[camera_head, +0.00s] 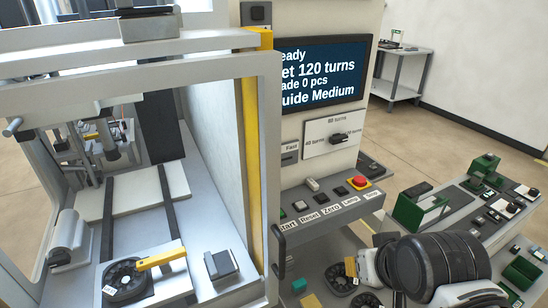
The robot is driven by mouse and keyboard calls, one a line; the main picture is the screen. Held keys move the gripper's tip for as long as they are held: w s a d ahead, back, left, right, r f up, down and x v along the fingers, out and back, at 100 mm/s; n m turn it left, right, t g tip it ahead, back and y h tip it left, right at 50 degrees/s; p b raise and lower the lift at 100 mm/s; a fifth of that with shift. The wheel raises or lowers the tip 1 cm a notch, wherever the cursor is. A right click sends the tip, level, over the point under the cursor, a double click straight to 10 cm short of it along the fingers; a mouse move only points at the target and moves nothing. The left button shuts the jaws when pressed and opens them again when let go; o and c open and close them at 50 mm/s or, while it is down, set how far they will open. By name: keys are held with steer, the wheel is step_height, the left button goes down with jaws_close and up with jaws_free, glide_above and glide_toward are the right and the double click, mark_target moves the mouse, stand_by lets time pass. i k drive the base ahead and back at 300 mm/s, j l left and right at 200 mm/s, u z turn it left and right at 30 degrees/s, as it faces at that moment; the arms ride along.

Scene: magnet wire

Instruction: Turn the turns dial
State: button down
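The turns dial (342,139) is a dark knob on a white plate on the cream machine front, below the screen. Its plate carries the labels 40 turns at left, 80 turns at top and a partly covered one at right. The knob's bar lies nearly level, towards the right label. The screen (322,76) reads "120 turns", "0 pcs" and "Medium", with its left edge cut off. My arm, with a black ribbed rounded part and white parts, is at the bottom right, below and right of the dial and apart from it. I cannot make out any gripper fingers.
A white-framed guard with a yellow strip (251,150) stands at left. A bench with green fixtures (421,206) is at right. The space before the dial looks clear.

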mark_target(338, 138)
steer(key=k+l+u, duration=0.2)
steer(key=u, duration=0.2)
steer(key=k+l+u, duration=0.2)
steer(key=l+u, duration=0.2)
